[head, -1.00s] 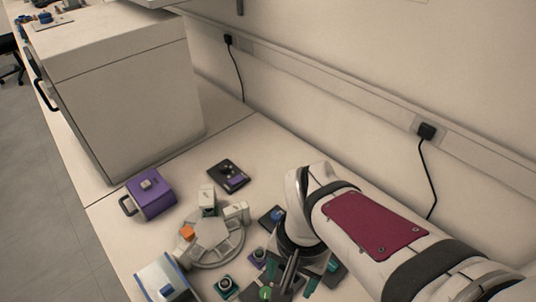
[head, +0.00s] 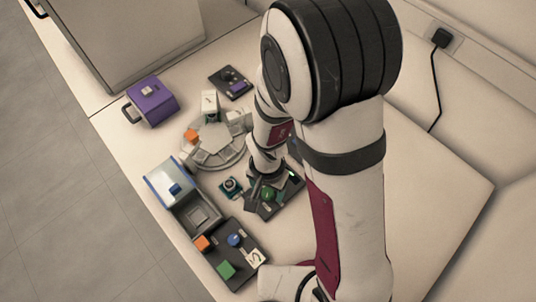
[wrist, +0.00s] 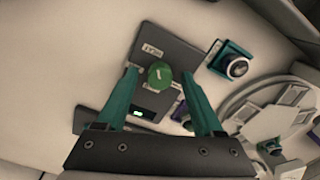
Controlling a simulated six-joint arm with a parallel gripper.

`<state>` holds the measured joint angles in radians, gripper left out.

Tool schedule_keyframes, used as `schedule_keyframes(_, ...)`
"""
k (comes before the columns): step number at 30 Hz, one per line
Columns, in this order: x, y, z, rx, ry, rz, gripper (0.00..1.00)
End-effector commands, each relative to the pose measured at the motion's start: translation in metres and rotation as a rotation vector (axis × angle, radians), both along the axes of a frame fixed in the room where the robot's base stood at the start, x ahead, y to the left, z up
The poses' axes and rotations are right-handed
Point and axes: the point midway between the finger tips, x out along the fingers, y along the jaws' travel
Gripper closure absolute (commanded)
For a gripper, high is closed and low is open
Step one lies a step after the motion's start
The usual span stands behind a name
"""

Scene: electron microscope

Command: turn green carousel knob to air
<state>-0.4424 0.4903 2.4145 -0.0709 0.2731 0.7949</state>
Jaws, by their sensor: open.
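The green knob (wrist: 160,74) is a round dial with a pale pointer line, set on a dark panel (wrist: 170,48). A white label above it is too small to read surely. My gripper (wrist: 159,78) is open, with one teal finger on each side of the knob in the wrist view. No contact with the knob is visible, and I cannot tell the height gap. In the head view the green knob (head: 268,194) shows just below my gripper (head: 261,185), which partly hides the panel.
A round grey carousel (head: 215,145) stands left of my gripper. A teal-based dial (head: 231,186) is close by. A purple box (head: 152,102), a blue-white box (head: 178,190) and a dark tray (head: 228,240) with coloured blocks stand around. The bench at right is clear.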

Motion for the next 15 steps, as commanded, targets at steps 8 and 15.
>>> schedule_keyframes(8, 0.0001, 0.0001, 0.0001, 0.0, 0.0, 0.0, 0.46)
schedule_keyframes(15, 0.0001, 0.0001, 0.0003, 0.0, 0.0, 0.0, 0.89)
